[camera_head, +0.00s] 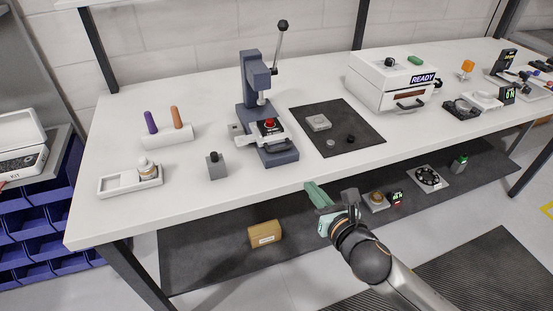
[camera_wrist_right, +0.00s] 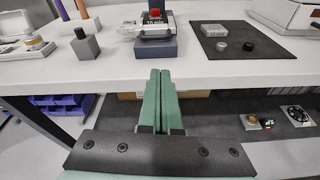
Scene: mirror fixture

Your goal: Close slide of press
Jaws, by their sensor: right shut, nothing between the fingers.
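The press (camera_head: 255,95) stands on the white workbench, a dark blue-grey frame with a long lever ending in a black ball. Its slide (camera_head: 262,132), a light metal plate with a red round part on it, sits low at the press's front and sticks out to the left of the base. The slide also shows in the right wrist view (camera_wrist_right: 147,27). My right gripper (camera_head: 312,190) is shut and empty, with green fingers, just in front of the bench edge and below the press. In the right wrist view the fingers (camera_wrist_right: 159,82) point toward the press, apart from it. My left gripper is not in view.
A grey block with a black knob (camera_head: 216,165) stands left of the press. A dark mat (camera_head: 360,135) with small parts lies right of it. A white tray (camera_head: 130,183) is at the left. The bench's front edge (camera_head: 230,210) lies between gripper and press.

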